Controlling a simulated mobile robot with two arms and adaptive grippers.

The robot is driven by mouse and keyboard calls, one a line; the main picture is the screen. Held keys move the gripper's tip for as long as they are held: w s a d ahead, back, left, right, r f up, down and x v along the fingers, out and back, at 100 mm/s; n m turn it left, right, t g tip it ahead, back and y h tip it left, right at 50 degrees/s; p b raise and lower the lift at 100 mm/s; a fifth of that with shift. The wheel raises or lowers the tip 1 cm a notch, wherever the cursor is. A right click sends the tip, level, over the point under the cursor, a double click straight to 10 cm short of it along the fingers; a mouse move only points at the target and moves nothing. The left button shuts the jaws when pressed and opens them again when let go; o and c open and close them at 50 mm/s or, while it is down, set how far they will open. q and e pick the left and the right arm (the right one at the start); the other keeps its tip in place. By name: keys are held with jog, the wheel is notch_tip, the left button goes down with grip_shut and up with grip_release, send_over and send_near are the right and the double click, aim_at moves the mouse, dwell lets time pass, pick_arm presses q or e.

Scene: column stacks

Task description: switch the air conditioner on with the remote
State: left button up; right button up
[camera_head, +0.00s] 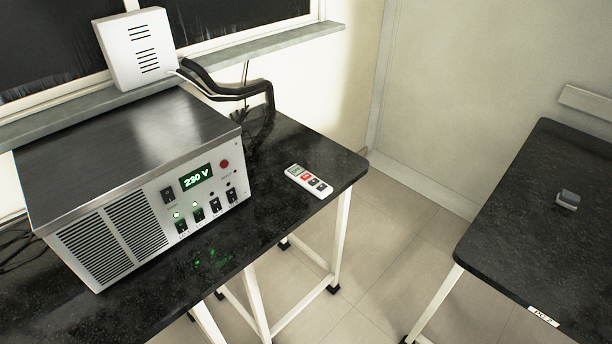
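A white remote (308,181) with a small grey screen and red and dark buttons lies flat on the black table (268,222), near its right end. It lies to the right of a metal power unit. A white box with dark slots (137,48) stands at the window sill; I cannot tell whether it is the air conditioner. Neither of my grippers shows in the head view.
The metal power unit (130,150) shows "230 V" in green and fills much of the table. Black cables (235,92) run behind it. A second black table (540,230) at the right holds a small grey object (568,198). Tiled floor (385,240) separates the tables.

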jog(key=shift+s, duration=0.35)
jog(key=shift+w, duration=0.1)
